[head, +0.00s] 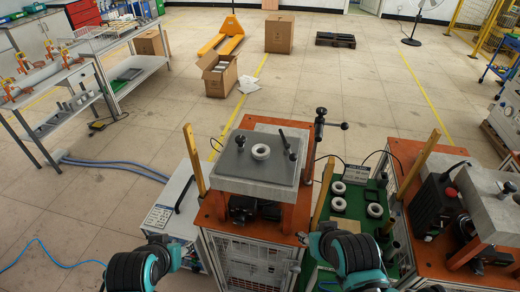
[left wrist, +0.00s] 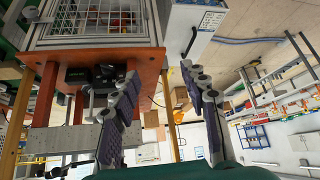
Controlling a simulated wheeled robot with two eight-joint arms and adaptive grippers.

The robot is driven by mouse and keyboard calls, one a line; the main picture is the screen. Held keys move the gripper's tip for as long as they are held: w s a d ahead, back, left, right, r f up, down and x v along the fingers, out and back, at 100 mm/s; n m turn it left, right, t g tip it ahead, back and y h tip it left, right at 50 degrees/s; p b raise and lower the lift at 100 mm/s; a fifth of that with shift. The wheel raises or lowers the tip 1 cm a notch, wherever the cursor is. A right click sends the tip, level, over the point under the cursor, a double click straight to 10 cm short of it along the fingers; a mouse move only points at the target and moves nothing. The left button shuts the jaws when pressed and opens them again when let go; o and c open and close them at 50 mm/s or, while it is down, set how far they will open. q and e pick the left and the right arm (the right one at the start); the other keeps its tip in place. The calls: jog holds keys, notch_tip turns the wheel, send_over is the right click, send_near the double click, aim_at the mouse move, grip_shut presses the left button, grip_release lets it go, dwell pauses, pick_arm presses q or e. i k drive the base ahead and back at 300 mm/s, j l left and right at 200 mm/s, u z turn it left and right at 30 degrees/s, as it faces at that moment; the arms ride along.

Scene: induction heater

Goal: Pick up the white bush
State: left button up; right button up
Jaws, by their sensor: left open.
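A white ring-shaped bush (head: 261,152) lies flat on the grey plate (head: 227,163) on top of the orange-framed machine in the head view. More white bushes (head: 375,210) lie on a green surface (head: 350,205) to the right of that machine. In the left wrist view my left gripper (left wrist: 160,77) is open with nothing between its fingers. No bush shows in that view. In the head view my left arm is at the bottom left, below and left of the plate. My right arm is at the bottom centre-right; its fingers cannot be made out clearly.
A dark lever and post (head: 320,125) stand at the plate's right rear. Yellow-brown posts (head: 194,160) rise beside the machine. A second orange machine (head: 440,200) stands at the right. A white cabinet (head: 172,205) stands at the left. Open floor lies beyond, with cardboard boxes (head: 279,35).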

aim_at(258, 148)
jog(key=j+z, duration=0.15)
jog(key=z, duration=0.25)
jog(key=j+z, duration=0.1)
jog(key=z, duration=0.3)
jog(key=k+j+z, duration=0.1)
jog(key=z, duration=0.3)
jog(key=k+z, duration=0.1)
jog(key=z, duration=0.3)
jog(key=k+j, duration=0.15)
